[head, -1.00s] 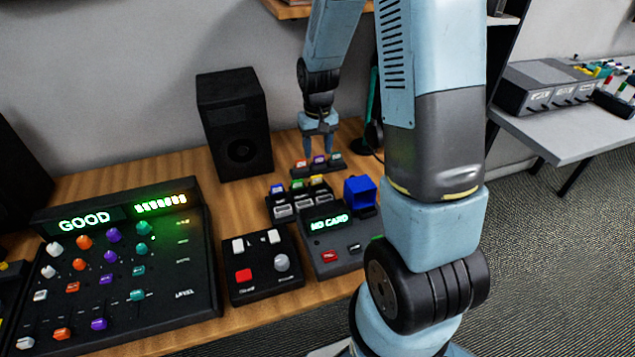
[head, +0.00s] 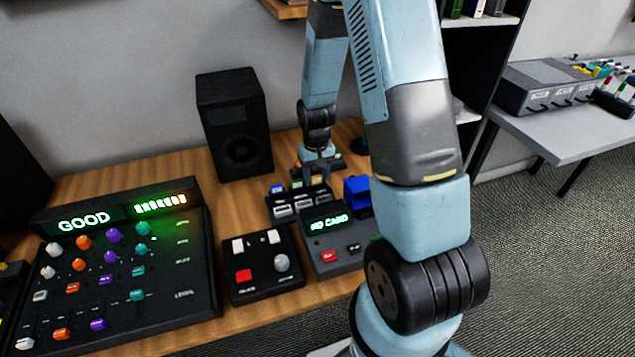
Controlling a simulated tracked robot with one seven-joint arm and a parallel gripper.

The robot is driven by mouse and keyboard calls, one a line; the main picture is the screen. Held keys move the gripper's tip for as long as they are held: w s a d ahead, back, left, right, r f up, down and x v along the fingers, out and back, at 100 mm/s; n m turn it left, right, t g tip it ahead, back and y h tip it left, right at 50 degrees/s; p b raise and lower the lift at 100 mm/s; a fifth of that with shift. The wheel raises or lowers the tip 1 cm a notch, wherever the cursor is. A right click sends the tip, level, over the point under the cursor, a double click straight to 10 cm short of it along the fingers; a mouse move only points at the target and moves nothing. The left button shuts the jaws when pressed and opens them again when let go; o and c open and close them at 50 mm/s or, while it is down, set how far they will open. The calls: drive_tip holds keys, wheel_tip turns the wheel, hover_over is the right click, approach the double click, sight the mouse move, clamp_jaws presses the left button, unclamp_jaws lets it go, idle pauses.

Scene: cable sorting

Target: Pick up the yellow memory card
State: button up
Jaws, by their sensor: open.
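The yellow memory card (head: 317,180) stands in the rightmost place of the front card row, beside a green card (head: 297,185) and a blue card (head: 277,189). My gripper (head: 317,178) is open and points down over the yellow card, with its fingers at either side of it. The fingers cover part of the card, and I cannot tell whether they touch it.
A rear card rack (head: 333,161) is partly hidden behind my gripper. A blue block (head: 357,190) stands close on the right. The card reader (head: 335,242) reads "NO CARD". A black speaker (head: 235,125) stands left, with a button box (head: 262,268) in front.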

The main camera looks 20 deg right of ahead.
drive_tip(key=shift+f, duration=0.2)
drive_tip(key=shift+c, duration=0.2)
drive_tip(key=c, duration=0.8)
drive_tip(key=shift+o, duration=0.2)
